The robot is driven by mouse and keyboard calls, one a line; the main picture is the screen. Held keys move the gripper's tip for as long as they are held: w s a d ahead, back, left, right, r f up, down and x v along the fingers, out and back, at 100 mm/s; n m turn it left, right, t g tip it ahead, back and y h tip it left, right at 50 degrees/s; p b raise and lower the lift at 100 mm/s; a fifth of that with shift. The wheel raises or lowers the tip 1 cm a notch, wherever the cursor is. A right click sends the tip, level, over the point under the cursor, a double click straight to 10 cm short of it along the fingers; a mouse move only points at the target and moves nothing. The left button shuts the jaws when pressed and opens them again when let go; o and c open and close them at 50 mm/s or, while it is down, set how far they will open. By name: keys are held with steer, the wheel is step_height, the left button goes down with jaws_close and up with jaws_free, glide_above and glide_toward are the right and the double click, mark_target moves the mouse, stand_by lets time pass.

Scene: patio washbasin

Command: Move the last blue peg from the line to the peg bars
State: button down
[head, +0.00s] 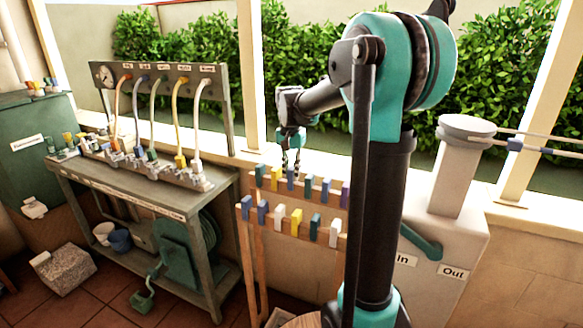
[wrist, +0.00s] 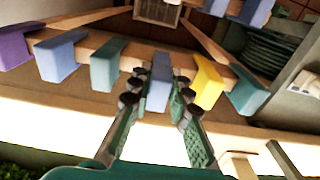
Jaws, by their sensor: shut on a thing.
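My gripper (head: 291,165) is at the back peg bar. In the wrist view its fingers (wrist: 159,88) are shut on a blue peg (wrist: 158,96), one on each side. This peg sits on the wooden bar (wrist: 135,50) between a teal peg (wrist: 107,66) and a yellow peg (wrist: 208,83). In the head view the same blue peg (head: 291,180) is below the fingertips. The peg bars (head: 268,205) are two wooden rails holding several coloured pegs. The line (head: 555,136) runs at the right from a grey post, with a blue piece (head: 515,144) on it.
A bench (head: 130,185) with coloured hoses stands at the left. The grey post (head: 462,170) rises from a cabinet with "In" and "Out" labels. Neighbouring pegs stand close to my fingers. A hedge (head: 190,50) is behind the low wall.

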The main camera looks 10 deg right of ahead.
steer(key=shift+f, duration=0.3)
steer(key=c, duration=1.3)
jaws_free()
steer(key=shift+c, duration=0.2)
steer(key=shift+r, duration=4.05)
steer(key=shift+s, duration=0.1)
